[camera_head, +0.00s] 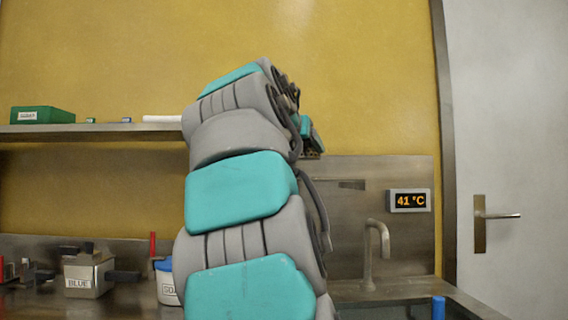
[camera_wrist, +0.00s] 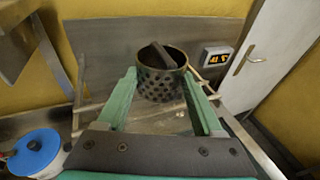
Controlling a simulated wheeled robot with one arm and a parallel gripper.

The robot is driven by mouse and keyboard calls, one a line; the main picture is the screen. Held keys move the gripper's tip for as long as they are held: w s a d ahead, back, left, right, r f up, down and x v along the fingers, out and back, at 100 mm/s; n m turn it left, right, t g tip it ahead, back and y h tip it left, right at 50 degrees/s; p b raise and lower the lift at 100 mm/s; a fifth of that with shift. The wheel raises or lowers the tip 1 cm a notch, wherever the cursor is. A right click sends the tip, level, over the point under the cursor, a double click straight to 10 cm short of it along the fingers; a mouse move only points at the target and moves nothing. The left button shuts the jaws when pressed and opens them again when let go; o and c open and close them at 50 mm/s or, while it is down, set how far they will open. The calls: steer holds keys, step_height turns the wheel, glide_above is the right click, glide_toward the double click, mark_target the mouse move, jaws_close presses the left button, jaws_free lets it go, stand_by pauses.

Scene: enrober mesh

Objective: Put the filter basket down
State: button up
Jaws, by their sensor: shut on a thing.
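The filter basket (camera_wrist: 160,88) is a dark metal cylinder with a perforated wall and a brassy rim. In the wrist view it sits between the two green fingers of my gripper (camera_wrist: 160,76), which is shut on it. A dark bar crosses its opening. The basket appears upright and held above the sink area, with no surface seen touching it. In the head view my arm hides most of the gripper, and only a small teal part shows past it on the right.
A tap (camera_head: 376,248) stands by the sink (camera_head: 400,311), with a blue-topped item (camera_head: 438,307) at its edge. A tub with a blue lid (camera_wrist: 36,152) and a box marked BLUE (camera_head: 88,275) stand left. A shelf (camera_head: 90,131) carries a green box (camera_head: 42,115). A 41 °C display (camera_head: 409,201) hangs right.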

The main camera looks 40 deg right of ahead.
mark_target(304, 159)
steer(key=shift+w+d, duration=0.3)
steer(key=shift+d, duration=0.15)
steer(key=shift+a+f, duration=0.15)
steer(key=shift+f, duration=1.6)
steer(key=shift+f, duration=0.15)
steer(key=o, duration=1.5)
